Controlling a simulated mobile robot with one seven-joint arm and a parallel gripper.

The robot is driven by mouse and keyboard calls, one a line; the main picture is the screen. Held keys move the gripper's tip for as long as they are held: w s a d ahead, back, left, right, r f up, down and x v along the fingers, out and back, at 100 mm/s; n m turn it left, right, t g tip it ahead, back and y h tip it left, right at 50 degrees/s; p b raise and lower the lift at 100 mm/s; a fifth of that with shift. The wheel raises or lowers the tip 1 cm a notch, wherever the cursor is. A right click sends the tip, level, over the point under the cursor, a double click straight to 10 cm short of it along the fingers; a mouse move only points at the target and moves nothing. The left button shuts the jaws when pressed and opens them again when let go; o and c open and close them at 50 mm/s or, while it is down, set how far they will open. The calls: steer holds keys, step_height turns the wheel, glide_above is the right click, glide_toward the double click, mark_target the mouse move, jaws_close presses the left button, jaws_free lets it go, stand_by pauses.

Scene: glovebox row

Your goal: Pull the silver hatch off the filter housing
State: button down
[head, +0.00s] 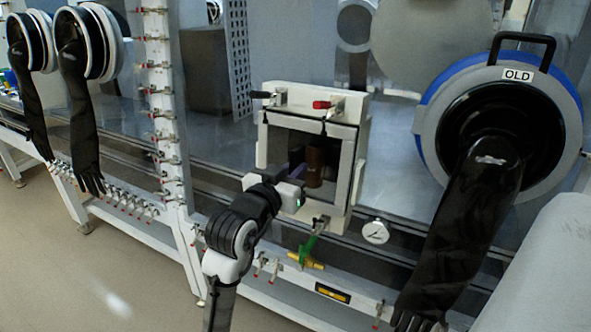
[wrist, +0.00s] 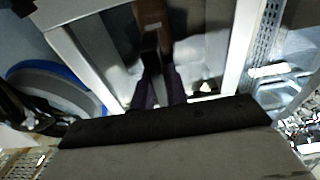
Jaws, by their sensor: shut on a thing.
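The silver hatch (head: 354,166) is a square, silver-rimmed panel with a dark, shiny face in the white filter housing (head: 359,107). It looks seated in the housing frame. A brown upright handle (head: 315,165) stands at its middle. My gripper (head: 301,172) reaches in from the lower left in front of the hatch, its dark purplish fingers at the handle. In the wrist view the fingers (wrist: 160,88) are shut on the brown handle (wrist: 152,25), with the grey hatch face (wrist: 100,55) behind. The exact contact is dark and partly hidden.
A round gauge (head: 375,231) is at lower right. A black glove (head: 465,225) hangs from the port labelled OLD (head: 518,74).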

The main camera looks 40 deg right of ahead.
steer(key=shift+s+a+r, duration=0.15)
steer(key=shift+s+a, duration=0.1)
steer(key=shift+a, duration=0.3)
steer(key=shift+s+a, duration=0.2)
steer(key=shift+a, duration=0.25)
steer(key=r+v, duration=0.1)
steer(key=v, duration=0.7)
stand_by(0.9)
